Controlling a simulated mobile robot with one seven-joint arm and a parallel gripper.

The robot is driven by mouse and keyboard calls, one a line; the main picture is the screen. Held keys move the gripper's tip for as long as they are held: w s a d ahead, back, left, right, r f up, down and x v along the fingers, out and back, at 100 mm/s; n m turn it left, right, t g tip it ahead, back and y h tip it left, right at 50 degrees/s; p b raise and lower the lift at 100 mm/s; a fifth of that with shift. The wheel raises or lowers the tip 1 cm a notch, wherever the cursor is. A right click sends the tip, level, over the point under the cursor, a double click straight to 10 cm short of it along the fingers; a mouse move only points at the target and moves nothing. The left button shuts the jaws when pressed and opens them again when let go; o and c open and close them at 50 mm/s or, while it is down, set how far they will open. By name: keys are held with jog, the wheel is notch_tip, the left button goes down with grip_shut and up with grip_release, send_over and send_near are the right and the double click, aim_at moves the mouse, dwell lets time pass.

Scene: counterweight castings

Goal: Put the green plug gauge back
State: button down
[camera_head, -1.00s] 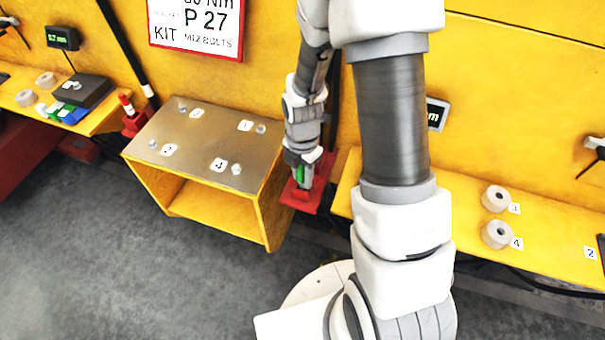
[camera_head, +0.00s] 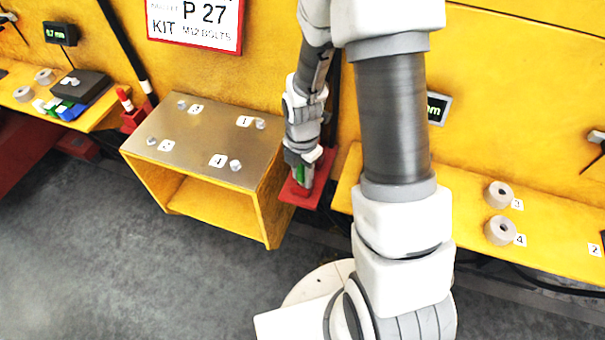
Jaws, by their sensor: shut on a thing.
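My gripper (camera_head: 301,174) is at the red holder (camera_head: 317,192) to the right of the steel-topped yellow stand. It is shut on the green plug gauge (camera_head: 300,173), of which only a small green part shows between the fingers. The gauge is at or just over the holder; I cannot tell whether it is seated in it. The gripper and arm hide the rest of the gauge and part of the holder.
The yellow stand (camera_head: 262,215) has several bolts and number labels on its top. A red-and-white gauge (camera_head: 124,100) stands in another red holder (camera_head: 134,118) to the left. Grey rings (camera_head: 500,230) lie on the right shelf (camera_head: 440,194). The left shelf holds more parts.

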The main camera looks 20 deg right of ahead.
jog(key=shift+s+f, duration=0.1)
jog(key=shift+f, duration=0.15)
jog(key=c, duration=0.5)
grip_release()
jog(key=shift+f, duration=0.1)
jog(key=shift+s, duration=0.15)
jog(key=shift+d, duration=0.1)
notch_tip(320, 180, up, 25)
jog(key=p, duration=0.9)
jog(key=shift+w+a, duration=0.2)
jog(key=shift+w, duration=0.15)
